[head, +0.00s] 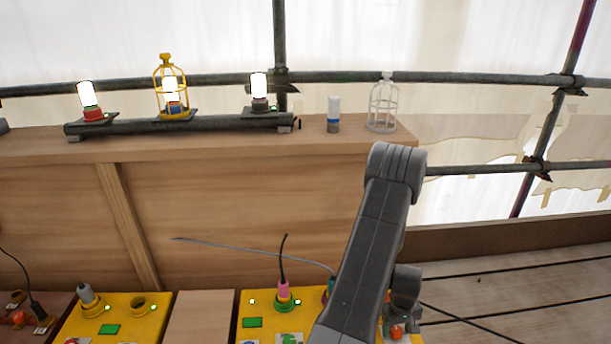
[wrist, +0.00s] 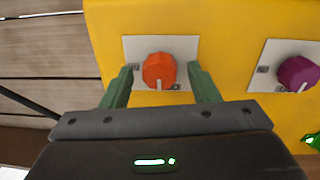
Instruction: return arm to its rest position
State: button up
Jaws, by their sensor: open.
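My gripper (wrist: 160,73) is in the wrist view with its two green fingers apart. An orange knob (wrist: 159,70) on a white plate shows between the fingertips, with a gap on each side. The knob's plate is on a yellow panel (wrist: 220,20). In the head view my grey arm (head: 375,235) reaches up, bends at the top and comes down at the lower right. The gripper itself is hidden there behind the arm. An orange knob also shows beside the arm in the head view (head: 397,332).
A purple knob (wrist: 298,72) is right of the gripper. Yellow boxes (head: 118,315) with plugs and cables stand low in front. A wooden shelf (head: 225,148) behind bears lit lamps, a gold cage (head: 171,85), a white cage (head: 382,104) and a small cylinder (head: 333,114).

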jog(key=m, duration=0.6)
jog(key=shift+b, duration=0.3)
jog(key=shift+m, duration=2.6)
jog(key=shift+r, duration=0.1)
